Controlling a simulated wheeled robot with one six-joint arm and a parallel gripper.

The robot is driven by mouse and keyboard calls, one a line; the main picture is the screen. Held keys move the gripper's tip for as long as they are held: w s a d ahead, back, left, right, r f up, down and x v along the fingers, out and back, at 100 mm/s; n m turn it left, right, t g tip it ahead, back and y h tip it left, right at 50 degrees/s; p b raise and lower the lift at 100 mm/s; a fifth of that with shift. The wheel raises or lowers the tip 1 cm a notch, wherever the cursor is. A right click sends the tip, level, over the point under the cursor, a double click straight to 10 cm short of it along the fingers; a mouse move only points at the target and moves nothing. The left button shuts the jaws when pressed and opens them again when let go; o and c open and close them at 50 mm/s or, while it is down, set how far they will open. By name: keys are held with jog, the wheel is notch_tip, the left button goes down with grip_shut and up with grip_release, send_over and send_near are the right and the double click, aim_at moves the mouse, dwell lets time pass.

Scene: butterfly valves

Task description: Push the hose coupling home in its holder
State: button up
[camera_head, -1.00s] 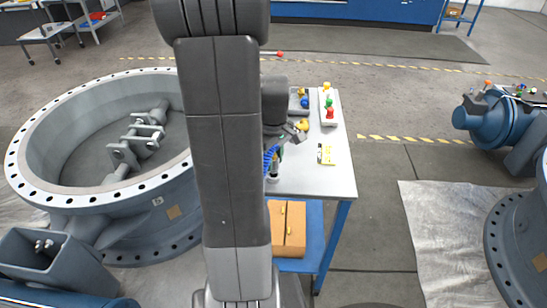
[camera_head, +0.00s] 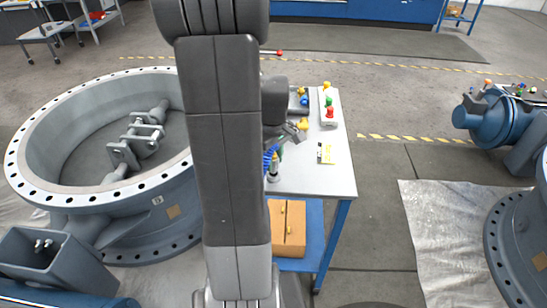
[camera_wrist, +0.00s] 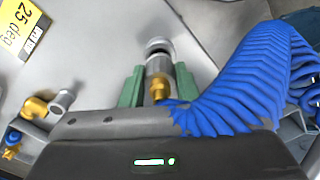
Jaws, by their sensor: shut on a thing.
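The hose coupling (camera_wrist: 158,66) is a silver sleeve with a brass part, seen between the green fingers of my gripper (camera_wrist: 158,84) in the wrist view. The jaws are shut on it. A dark-rimmed silver round piece (camera_wrist: 158,46), apparently the holder, lies right at the coupling's far end; I cannot tell how deep the coupling sits. A blue coiled hose (camera_wrist: 240,85) runs beside the right finger. In the head view the coupling (camera_head: 274,160) shows upright near the table's left edge, with my arm hiding much of the gripper.
Brass fittings (camera_wrist: 35,108) lie left in the wrist view. A cardboard box (camera_head: 288,238) sits on the lower shelf. A large flanged ring (camera_head: 100,235) stands at left.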

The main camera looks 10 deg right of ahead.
jog(key=shift+f+b, duration=0.75)
jog(key=shift+f, duration=0.3)
dwell(1.4)
jog(key=o, duration=1.5)
jog(key=shift+c, duration=0.2)
jog(key=shift+r+p, duration=3.05)
jog(key=shift+r, duration=0.75)
jog(key=shift+f, duration=0.15)
